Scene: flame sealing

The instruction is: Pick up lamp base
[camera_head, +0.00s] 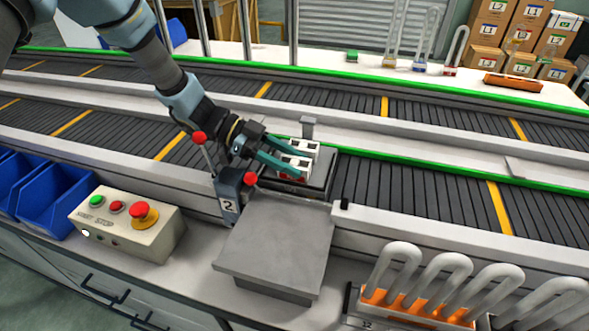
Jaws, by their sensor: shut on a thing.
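My gripper (282,162) reaches in from the upper left with its teal fingers around a small white block-like part, which I take as the lamp base (295,167). The fingers are closed on it. The lamp base is over a dark square plate (318,190) at the near conveyor's edge. I cannot tell whether it still touches the plate. A second white part (306,145) shows just behind it.
A station post with red knobs and a "2" label (229,196) stands close left of my gripper. A grey metal plate (270,245) is in front. A button box (128,222) is at left. A rack of bent glass tubes (420,280) stands at front right.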

